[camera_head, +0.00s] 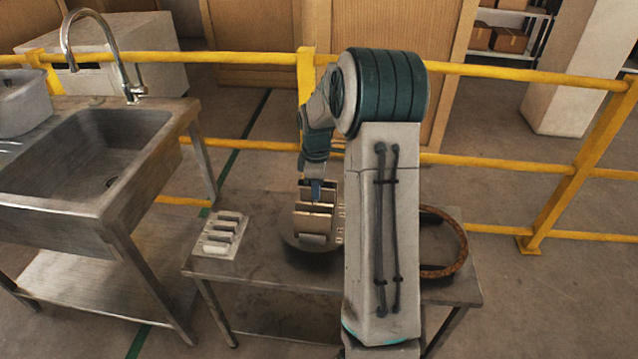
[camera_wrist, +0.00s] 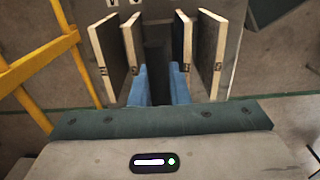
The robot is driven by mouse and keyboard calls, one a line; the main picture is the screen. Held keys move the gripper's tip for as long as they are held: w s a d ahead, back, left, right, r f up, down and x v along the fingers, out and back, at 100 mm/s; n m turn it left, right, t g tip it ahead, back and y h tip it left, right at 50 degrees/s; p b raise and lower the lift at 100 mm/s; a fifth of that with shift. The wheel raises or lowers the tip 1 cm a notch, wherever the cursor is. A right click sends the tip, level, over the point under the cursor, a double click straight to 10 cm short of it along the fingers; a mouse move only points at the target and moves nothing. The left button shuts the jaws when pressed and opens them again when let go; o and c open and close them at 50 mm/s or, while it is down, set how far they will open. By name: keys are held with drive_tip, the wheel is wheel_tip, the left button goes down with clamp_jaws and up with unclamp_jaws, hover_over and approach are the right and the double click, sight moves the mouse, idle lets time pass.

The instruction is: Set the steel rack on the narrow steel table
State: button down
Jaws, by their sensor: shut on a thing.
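The steel rack (camera_head: 315,238) hangs under my gripper (camera_head: 315,190) in the head view, over the middle of the narrow steel table (camera_head: 270,275). I cannot tell whether its base touches the top. It carries upright tiles with tan faces. In the wrist view, my blue fingers (camera_wrist: 158,88) are shut on the rack's middle, with dark tiles (camera_wrist: 108,55) standing on both sides. My arm covers part of the table's right half.
A white slotted holder (camera_head: 222,233) stands on the table's left end. A brown ring (camera_head: 445,245) lies at its right end, partly behind my arm. A steel sink (camera_head: 110,160) stands left. A yellow railing (camera_head: 480,165) runs behind the table.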

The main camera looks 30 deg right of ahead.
wheel_tip(320, 180, down, 3)
drive_tip(key=shift+w+r, duration=0.1)
drive_tip(key=shift+r, duration=0.1)
drive_tip(key=c, duration=1.8)
unclamp_jaws()
drive_tip(key=shift+f, duration=0.2)
drive_tip(key=o, duration=0.4)
